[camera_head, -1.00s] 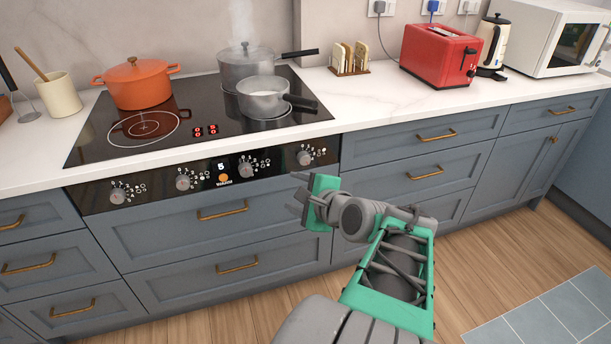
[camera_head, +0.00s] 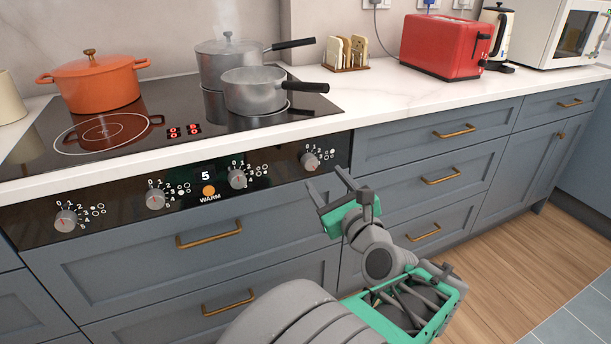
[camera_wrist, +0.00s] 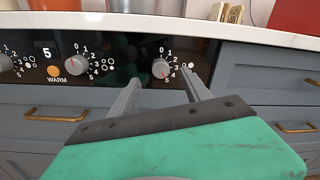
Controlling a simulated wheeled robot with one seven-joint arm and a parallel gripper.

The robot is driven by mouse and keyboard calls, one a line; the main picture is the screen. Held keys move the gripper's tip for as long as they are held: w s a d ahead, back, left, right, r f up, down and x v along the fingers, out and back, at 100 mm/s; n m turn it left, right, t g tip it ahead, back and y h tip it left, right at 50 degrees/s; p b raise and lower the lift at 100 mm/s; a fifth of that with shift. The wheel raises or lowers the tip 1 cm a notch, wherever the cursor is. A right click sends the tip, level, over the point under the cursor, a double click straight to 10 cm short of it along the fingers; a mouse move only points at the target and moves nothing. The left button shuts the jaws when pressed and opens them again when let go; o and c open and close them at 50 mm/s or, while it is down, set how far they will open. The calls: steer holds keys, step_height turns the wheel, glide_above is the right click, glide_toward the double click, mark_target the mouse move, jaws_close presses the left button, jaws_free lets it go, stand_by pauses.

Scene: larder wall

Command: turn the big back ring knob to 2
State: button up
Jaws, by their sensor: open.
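The hob's black front panel (camera_head: 110,205) carries a row of grey knobs: a far-left knob (camera_head: 65,220), a second knob (camera_head: 155,198), a third knob (camera_head: 237,178) and a far-right knob (camera_head: 310,161). Each has a printed number scale and small ring icons, too small to tell which ring each serves. My gripper (camera_head: 328,184) is open and empty, just below and in front of the far-right knob. In the wrist view, the far-right knob (camera_wrist: 160,68) shows between the fingertips, apart from them as far as I can see. Its exact setting is unclear.
An orange pot (camera_head: 98,86) and a steaming lidded pot (camera_head: 222,66) stand at the back of the hob. A saucepan (camera_head: 255,92) stands front right; the front-left ring (camera_head: 100,134) is bare. Drawer handles (camera_head: 209,234) jut out below the panel.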

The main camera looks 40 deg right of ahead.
mark_target(311, 164)
steer(key=x, duration=0.2)
steer(key=b+x, duration=0.1)
steer(key=x, duration=0.2)
steer(key=f+b+x, duration=0.1)
steer(key=x, duration=0.1)
steer(key=shift+w+d, duration=0.1)
steer(key=shift+w, duration=0.2)
steer(key=shift+w+d+r, duration=0.1)
steer(key=shift+w+d, duration=0.05)
steer(key=shift+w, duration=0.15)
steer(key=shift+c, duration=0.2)
jaws_close()
